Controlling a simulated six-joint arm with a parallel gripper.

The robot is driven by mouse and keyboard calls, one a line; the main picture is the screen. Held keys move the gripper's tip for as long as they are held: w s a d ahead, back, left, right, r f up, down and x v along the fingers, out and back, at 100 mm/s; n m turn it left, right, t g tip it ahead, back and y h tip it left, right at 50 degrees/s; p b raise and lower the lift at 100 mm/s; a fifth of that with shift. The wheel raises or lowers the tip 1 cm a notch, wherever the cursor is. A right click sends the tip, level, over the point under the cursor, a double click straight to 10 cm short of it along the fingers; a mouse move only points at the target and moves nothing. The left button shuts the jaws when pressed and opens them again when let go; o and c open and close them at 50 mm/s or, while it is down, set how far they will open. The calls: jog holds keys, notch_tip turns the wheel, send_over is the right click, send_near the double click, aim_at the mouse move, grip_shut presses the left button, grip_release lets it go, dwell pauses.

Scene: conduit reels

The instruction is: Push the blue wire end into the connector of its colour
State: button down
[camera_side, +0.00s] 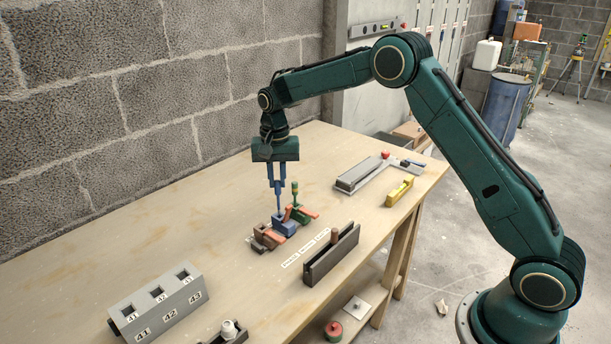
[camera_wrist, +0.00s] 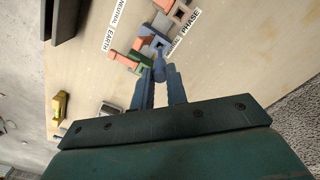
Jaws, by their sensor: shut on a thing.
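My gripper (camera_side: 277,183) points straight down and is shut on the blue wire end (camera_side: 279,203). In the wrist view the blue wire end (camera_wrist: 159,68) shows between my gripper's fingers (camera_wrist: 160,88). Its lower tip meets the top of the blue connector (camera_side: 285,228); I cannot tell how deep it sits. The blue connector (camera_wrist: 152,38) lies just beyond the tip in the wrist view. A brown connector (camera_side: 264,239) is on its left in the side view.
A dark channel holder (camera_side: 331,258) with a brown piece (camera_side: 333,237) stands in front of the connectors. A grey numbered block (camera_side: 160,303) is at the front left. A yellow level (camera_side: 399,192) and a grey tray (camera_side: 358,175) lie right. The table's back left is clear.

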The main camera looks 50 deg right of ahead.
jog(key=shift+f, duration=1.9)
dwell(2.2)
jog(key=c, duration=1.1)
grip_release()
jog(key=shift+r, duration=0.1)
jog(key=shift+r, duration=3.5)
